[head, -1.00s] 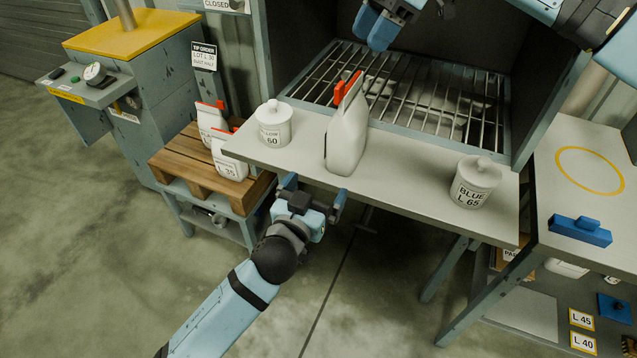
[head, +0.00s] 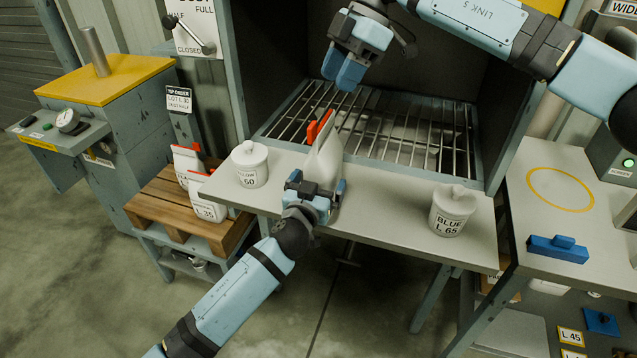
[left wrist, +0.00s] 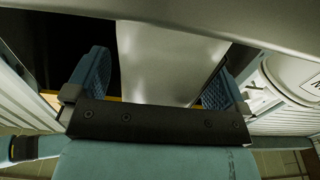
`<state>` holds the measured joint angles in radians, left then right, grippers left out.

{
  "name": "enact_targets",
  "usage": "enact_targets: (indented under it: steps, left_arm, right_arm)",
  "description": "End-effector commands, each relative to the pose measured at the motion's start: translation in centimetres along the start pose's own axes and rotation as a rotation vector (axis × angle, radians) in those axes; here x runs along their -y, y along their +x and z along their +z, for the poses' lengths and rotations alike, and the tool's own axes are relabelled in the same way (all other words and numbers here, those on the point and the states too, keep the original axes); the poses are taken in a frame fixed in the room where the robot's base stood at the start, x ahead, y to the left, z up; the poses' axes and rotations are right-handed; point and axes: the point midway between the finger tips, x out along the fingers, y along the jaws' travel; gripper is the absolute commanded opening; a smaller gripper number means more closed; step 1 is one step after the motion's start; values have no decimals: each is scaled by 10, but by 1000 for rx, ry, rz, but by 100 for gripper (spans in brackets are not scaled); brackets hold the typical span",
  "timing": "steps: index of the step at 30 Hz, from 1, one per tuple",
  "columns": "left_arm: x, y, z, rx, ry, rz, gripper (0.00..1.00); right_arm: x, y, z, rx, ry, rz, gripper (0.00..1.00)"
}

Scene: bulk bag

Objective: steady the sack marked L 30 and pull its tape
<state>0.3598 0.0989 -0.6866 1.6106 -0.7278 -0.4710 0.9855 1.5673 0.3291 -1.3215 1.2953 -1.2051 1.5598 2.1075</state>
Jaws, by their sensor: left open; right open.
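A white sack (head: 323,162) stands upright on the front ledge (head: 390,188) with an orange-red tape (head: 318,126) on its top edge. No label shows on its visible side, so I cannot read its marking. My left gripper (head: 318,188) is open at the sack's near lower side. In the left wrist view the sack (left wrist: 165,60) lies between the two blue fingers, with no clear contact. My right gripper (head: 345,72) is open and empty, pointing down above the tape and slightly right of it, apart from it.
A white lidded jar (head: 249,165) stands left of the sack and the BLUE L 65 jar (head: 452,210) stands right. Behind is a metal grate (head: 400,140) inside a grey hood. Two red-topped sacks (head: 205,205) sit on a wooden pallet (head: 175,213). A blue block (head: 557,248) lies on the right table.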

Motion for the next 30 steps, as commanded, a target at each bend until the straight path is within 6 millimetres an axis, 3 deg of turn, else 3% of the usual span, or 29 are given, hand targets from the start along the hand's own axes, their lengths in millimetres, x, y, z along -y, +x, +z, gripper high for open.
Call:
enact_targets:
  steps: [8, 11, 18, 19, 20, 23, 30]
  left_arm:
    - [0, 2, 0, 0, 0, 1, 100]
    - [0, 2, 0, 0, 0, 1, 82]
    - [0, 1, 0, 0, 0, 1, 26]
    - [0, 1, 0, 0, 0, 1, 23]
    - [0, 1, 0, 0, 0, 1, 23]
    - [0, 1, 0, 0, 0, 1, 23]
    - [0, 1, 0, 0, 0, 1, 23]
  right_arm:
    - [0, 0, 0, 0, 0, 0, 43]
    - [0, 0, 0, 0, 0, 0, 43]
    - [0, 0, 0, 0, 0, 0, 43]
    - [0, 0, 0, 0, 0, 0, 40]
    - [0, 0, 0, 1, -2, 0, 36]
    - [0, 0, -6, 28, -48, -4, 36]
    - [0, 5, -39, 274, -449, -79, 36]
